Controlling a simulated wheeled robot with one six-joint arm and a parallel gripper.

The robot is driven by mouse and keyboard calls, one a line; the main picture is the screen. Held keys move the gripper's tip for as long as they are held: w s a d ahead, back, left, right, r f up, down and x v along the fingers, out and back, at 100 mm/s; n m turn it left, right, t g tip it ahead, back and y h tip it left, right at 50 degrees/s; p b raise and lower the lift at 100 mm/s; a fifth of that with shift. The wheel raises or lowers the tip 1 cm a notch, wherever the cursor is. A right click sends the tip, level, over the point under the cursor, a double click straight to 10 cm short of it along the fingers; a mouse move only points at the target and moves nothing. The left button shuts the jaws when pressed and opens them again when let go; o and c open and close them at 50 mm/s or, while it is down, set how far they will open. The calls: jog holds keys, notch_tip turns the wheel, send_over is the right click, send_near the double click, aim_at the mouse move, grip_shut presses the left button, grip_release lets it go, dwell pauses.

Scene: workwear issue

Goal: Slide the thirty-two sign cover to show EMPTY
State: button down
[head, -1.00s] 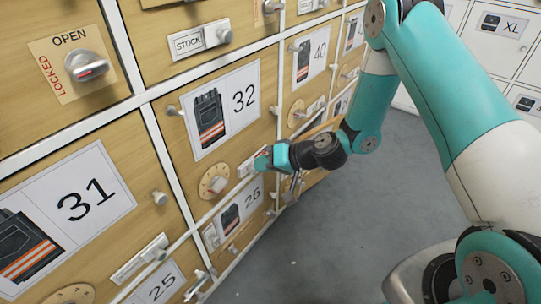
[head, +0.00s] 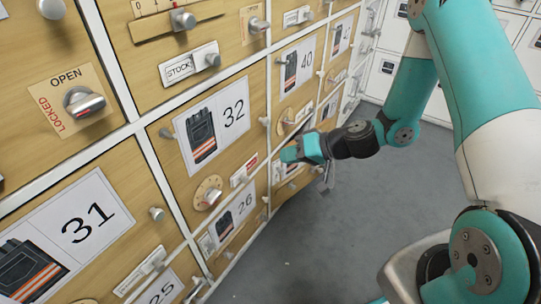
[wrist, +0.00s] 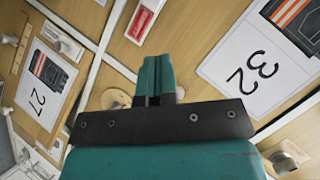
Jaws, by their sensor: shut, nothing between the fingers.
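The sign (wrist: 145,20) shows a red field with pale lettering in the wrist view. The lettering is too small to read surely. The cover's exact position is hard to tell in the head view. My gripper (head: 284,157) is shut and empty, to the right of the sign and apart from it. Its closed fingers (wrist: 158,70) show in the wrist view.
A dial (head: 208,193) is left of the sign. Door 31's label (head: 70,222) is at lower left, and door 26's label (head: 236,217) is below. A STOCK sign (head: 188,65) is above. Knobs stick out from the doors. Grey floor (head: 340,240) is clear at right.

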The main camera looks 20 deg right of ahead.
jog(key=shift+v, duration=1)
